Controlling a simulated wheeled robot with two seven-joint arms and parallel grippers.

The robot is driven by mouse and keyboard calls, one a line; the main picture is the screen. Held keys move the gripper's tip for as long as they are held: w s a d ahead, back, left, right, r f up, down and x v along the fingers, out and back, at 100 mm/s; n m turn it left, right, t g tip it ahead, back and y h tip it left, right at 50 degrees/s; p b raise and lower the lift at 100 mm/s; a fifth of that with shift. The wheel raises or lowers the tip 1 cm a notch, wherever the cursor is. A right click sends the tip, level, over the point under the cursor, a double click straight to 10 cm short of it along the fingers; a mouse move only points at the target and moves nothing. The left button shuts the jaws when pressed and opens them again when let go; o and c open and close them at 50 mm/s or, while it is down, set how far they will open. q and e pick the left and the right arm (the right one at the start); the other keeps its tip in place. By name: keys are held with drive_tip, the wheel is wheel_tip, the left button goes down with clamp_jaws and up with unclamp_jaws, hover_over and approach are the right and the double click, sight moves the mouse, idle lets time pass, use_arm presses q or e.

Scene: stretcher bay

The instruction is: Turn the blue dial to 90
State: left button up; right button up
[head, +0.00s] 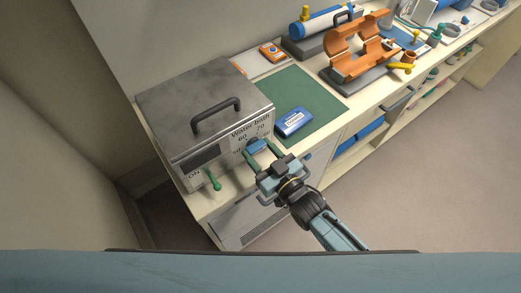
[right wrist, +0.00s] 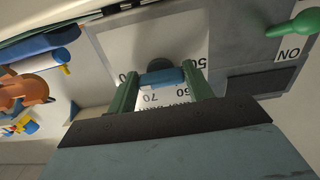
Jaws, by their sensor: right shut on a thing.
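The blue dial (head: 257,147) is on the front panel of a grey metal box labelled Water Bath (head: 180,112). My right gripper (head: 260,148) is shut on the dial, a green finger on either side of it. In the right wrist view the blue dial (right wrist: 162,77) lies between the two fingertips of my right gripper (right wrist: 160,80). I cannot tell which number the dial points at. My left gripper is not in view.
A green switch lever (head: 215,181) by the ON label is left of the dial. A dark handle (head: 216,114) tops the box. A green mat (head: 313,92) with a blue device (head: 294,122) lies to the right. An orange split shell (head: 358,50) stands further along the counter.

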idle(0.6)
drive_tip(key=o, duration=1)
drive_tip(key=v, duration=1.3)
drive_tip(key=shift+s+d+b, duration=0.15)
drive_tip(key=shift+s+b, duration=0.05)
drive_tip(key=shift+b, duration=0.2)
